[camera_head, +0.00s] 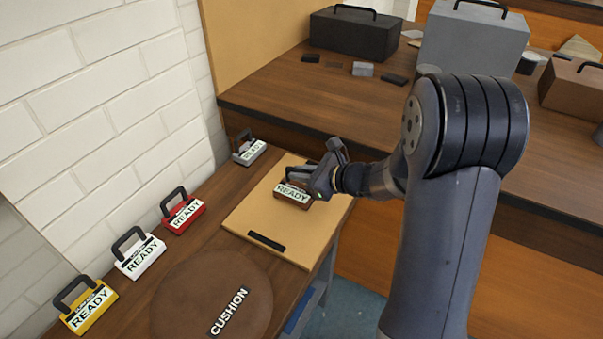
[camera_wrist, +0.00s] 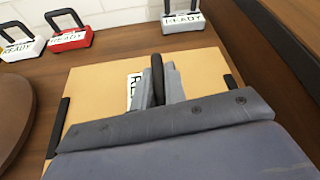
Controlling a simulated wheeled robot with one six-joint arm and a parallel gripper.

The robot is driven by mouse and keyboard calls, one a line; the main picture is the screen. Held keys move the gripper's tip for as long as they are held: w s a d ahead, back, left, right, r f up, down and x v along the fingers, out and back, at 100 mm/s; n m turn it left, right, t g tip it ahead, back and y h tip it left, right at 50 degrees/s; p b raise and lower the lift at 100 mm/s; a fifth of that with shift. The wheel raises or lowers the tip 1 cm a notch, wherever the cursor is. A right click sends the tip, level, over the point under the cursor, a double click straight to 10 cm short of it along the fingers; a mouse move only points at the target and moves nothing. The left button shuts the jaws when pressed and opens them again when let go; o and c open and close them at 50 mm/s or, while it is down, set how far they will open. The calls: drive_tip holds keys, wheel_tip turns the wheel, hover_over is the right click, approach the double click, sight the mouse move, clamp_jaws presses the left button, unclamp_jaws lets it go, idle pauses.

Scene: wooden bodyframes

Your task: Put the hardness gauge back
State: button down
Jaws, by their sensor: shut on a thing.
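My gripper (camera_head: 318,178) is shut on the dark handle of a brown block-shaped gauge (camera_head: 294,192) with a white READY label. The gauge is over the upper part of a tan board (camera_head: 262,215); I cannot tell whether it rests on it or hangs just above. In the wrist view my gripper (camera_wrist: 158,84) closes around the dark handle, and part of the gauge's label (camera_wrist: 134,92) shows beside the fingers. The small print above READY is too small to read, so I cannot confirm which gauge is the hardness gauge.
Along the brick wall stand yellow (camera_head: 88,306), white (camera_head: 139,257), red (camera_head: 184,214) and grey (camera_head: 249,152) handled blocks. A round brown cushion (camera_head: 185,300) lies in front of them. The board has dark bars at its edges. A higher bench (camera_head: 290,95) behind carries cases.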

drive_tip(key=shift+f, duration=0.15)
drive_tip(key=c, duration=1.5)
unclamp_jaws()
drive_tip(key=shift+o, duration=0.2)
drive_tip(key=shift+r, duration=0.25)
drive_tip(key=v, duration=1.2)
